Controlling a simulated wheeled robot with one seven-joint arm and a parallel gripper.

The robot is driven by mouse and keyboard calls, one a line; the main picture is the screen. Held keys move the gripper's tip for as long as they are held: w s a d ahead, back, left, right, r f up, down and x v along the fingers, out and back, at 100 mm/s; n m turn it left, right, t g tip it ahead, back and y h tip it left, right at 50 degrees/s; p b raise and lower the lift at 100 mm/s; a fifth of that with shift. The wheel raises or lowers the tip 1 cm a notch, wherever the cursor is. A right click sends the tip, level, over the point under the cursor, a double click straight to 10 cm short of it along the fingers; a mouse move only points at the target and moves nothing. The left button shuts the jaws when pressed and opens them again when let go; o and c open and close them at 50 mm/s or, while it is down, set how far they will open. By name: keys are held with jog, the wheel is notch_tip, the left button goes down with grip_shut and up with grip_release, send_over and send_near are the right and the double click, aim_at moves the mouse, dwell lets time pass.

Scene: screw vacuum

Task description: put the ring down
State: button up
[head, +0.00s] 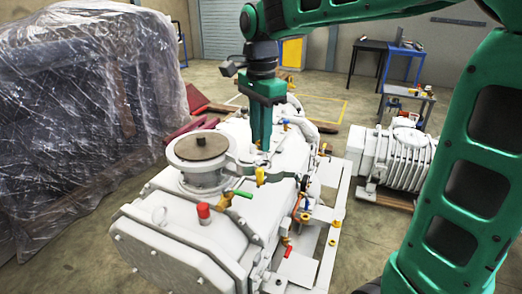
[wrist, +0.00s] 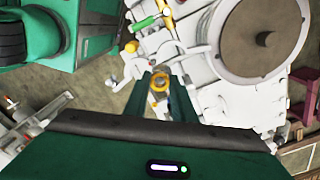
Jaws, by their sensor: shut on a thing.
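My gripper (head: 262,146) points down over the top of the white vacuum machine (head: 180,238), beside its round flange. In the wrist view my gripper (wrist: 160,88) has its two green fingers closed around a small yellow-gold ring (wrist: 159,77). The ring sits between the fingertips. In the head view I cannot make out the ring at the fingertips. I cannot tell the exact gap between the ring and the machine below.
A round flange with a brown disc (head: 201,147) stands left of my gripper. A red cap (head: 203,211) and a green-handled valve (head: 241,194) stick up nearby. A plastic-wrapped stack (head: 80,110) fills the left. A ribbed white pump (head: 398,155) stands right.

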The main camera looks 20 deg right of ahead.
aim_at(263, 165)
jog(key=shift+w+d+f, duration=0.45)
jog(key=shift+f, duration=2)
jog(key=shift+f, duration=0.1)
jog(key=shift+f, duration=0.35)
jog(key=shift+f, duration=0.15)
